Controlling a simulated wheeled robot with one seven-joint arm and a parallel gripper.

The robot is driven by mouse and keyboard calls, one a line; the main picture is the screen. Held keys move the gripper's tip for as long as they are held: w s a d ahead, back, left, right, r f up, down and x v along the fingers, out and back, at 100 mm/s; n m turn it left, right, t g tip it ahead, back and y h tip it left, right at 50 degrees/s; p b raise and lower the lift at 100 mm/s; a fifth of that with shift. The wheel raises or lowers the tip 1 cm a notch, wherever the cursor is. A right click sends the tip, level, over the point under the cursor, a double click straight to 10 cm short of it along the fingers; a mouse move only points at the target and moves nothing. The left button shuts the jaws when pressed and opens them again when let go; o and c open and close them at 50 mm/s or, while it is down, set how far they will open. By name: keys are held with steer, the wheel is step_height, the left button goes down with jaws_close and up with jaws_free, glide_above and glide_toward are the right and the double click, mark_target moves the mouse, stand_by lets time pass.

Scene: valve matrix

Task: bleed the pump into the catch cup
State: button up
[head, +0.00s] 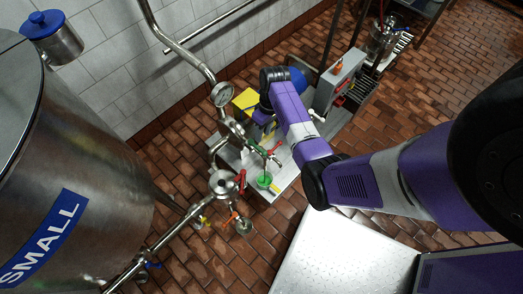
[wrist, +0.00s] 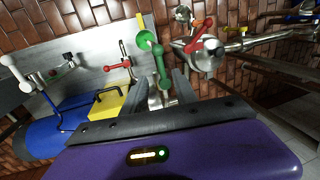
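My gripper (wrist: 159,80) shows in the wrist view with its two dark fingers apart and nothing clearly held between them. A green lever handle (wrist: 161,64) is just beyond the fingertips, in line with the gap; contact cannot be told. A green cup (wrist: 147,39) sits past the lever, on the grey base plate; it also shows in the head view (head: 264,181). The pump (wrist: 160,97) is largely hidden behind my fingers and palm. In the head view my arm hides part of the pump area, and the fingertips are not clear.
Red handles (wrist: 117,67) and (wrist: 202,36) flank the green lever. A yellow box (wrist: 108,103) and blue motor (wrist: 50,135) are at lower left. A gauge (head: 222,94) stands on the pipework. A large steel tank (head: 75,150) fills the head view's left. Brick floor lies around.

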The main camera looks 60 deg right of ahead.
mark_target(259, 148)
steer(key=b, duration=0.3)
steer(key=shift+w+f, duration=0.3)
steer(key=shift+f, duration=0.05)
steer(key=shift+w+a+f+b, duration=0.1)
steer(key=shift+a+f+b, duration=0.15)
steer(key=shift+f, duration=0.9)
steer(key=shift+a+f+b, duration=0.15)
steer(key=shift+a+f, duration=0.1)
steer(key=shift+f, duration=0.9)
steer(key=shift+w+a+f+b, duration=0.1)
steer(key=shift+a+f+b, duration=0.15)
steer(key=shift+f, duration=0.9)
jaws_close()
